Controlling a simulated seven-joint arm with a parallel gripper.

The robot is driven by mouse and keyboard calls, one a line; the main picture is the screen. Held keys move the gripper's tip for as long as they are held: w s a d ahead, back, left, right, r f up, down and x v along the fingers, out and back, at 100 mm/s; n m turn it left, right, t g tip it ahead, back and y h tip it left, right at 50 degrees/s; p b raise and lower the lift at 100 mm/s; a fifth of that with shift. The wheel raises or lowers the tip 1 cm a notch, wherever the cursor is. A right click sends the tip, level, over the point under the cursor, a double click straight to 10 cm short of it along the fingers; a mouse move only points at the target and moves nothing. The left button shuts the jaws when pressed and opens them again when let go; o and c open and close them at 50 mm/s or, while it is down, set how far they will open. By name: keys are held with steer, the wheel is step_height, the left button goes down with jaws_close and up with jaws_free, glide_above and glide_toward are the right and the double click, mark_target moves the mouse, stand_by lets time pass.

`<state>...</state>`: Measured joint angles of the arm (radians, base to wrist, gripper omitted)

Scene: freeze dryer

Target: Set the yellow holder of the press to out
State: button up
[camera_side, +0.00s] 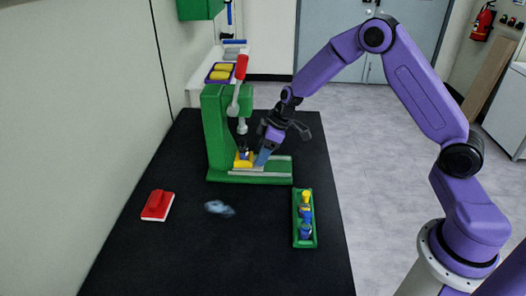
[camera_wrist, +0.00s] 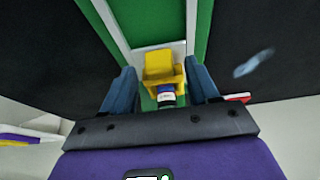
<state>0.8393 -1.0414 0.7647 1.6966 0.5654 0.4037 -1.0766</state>
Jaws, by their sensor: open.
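The green press (camera_side: 217,130) stands on the black table, with a red-handled lever (camera_side: 241,67) raised above it. Its yellow holder (camera_side: 243,163) sits on the pale rail (camera_side: 246,171) of the press base, near the column under the plunger. A small dark-topped vial (camera_side: 243,150) stands at the holder. My gripper (camera_side: 264,156) is low over the base, just right of the holder. In the wrist view the yellow holder (camera_wrist: 160,67) shows between the two blue fingers of my open gripper (camera_wrist: 162,84), with gaps on both sides. The vial (camera_wrist: 166,98) is partly hidden by the gripper body.
A red and white block (camera_side: 157,205) and a blurred bluish item (camera_side: 219,208) lie at the front left. A purple tray (camera_side: 210,79) with yellow pieces is behind. The base right of the holder is free.

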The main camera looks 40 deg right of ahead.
jaws_close()
steer(key=s+d, duration=0.6)
steer(key=shift+s+d, duration=0.15)
steer(key=shift+d, duration=0.05)
steer(key=shift+c, duration=0.6)
jaws_free()
steer(key=shift+s+d, duration=0.1)
steer(key=shift+o, duration=0.6)
steer(key=v, duration=1.7)
steer(key=shift+r, duration=0.2)
